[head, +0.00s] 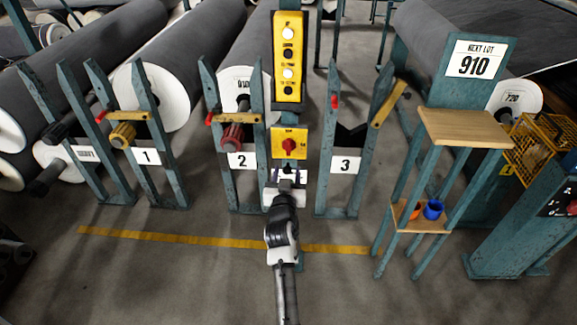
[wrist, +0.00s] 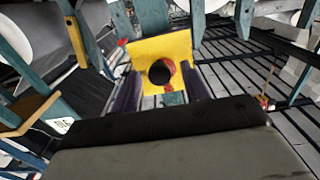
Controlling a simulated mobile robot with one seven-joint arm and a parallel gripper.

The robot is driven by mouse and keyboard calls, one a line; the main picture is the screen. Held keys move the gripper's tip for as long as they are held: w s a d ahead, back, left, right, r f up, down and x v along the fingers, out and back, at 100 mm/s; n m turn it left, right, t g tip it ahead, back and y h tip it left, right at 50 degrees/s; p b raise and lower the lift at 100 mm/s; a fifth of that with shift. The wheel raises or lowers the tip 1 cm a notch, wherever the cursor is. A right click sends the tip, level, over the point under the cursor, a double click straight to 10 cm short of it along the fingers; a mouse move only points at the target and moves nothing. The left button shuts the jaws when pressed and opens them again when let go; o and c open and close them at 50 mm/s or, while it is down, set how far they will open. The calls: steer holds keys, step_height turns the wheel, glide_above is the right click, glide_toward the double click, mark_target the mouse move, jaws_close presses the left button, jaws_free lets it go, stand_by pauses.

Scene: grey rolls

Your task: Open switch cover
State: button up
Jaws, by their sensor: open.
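The switch is a yellow plate (head: 289,135) with a red knob (head: 289,146), on the post between stands 2 and 3, below the yellow button box. My gripper (head: 286,183) is just below it in the head view, at the end of my raised arm. In the wrist view the yellow plate (wrist: 147,47) lies ahead, with a dark round shape at its middle and some red beside it. My gripper (wrist: 162,92) is open there, its dark fingers spread on either side of the plate's lower part. I cannot tell a separate cover from the plate, nor whether the fingers touch it.
A yellow button box (head: 288,57) hangs above the switch. Stand 2 (head: 242,160) and stand 3 (head: 345,166) flank the post. A wooden-topped rack (head: 463,128) with a blue cup (head: 433,209) stands right. Large grey rolls (head: 185,50) lie behind. The floor in front is mostly clear.

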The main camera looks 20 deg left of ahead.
steer(key=shift+w, duration=0.1)
steer(key=shift+c, duration=0.5)
jaws_close()
steer(key=shift+r, duration=0.15)
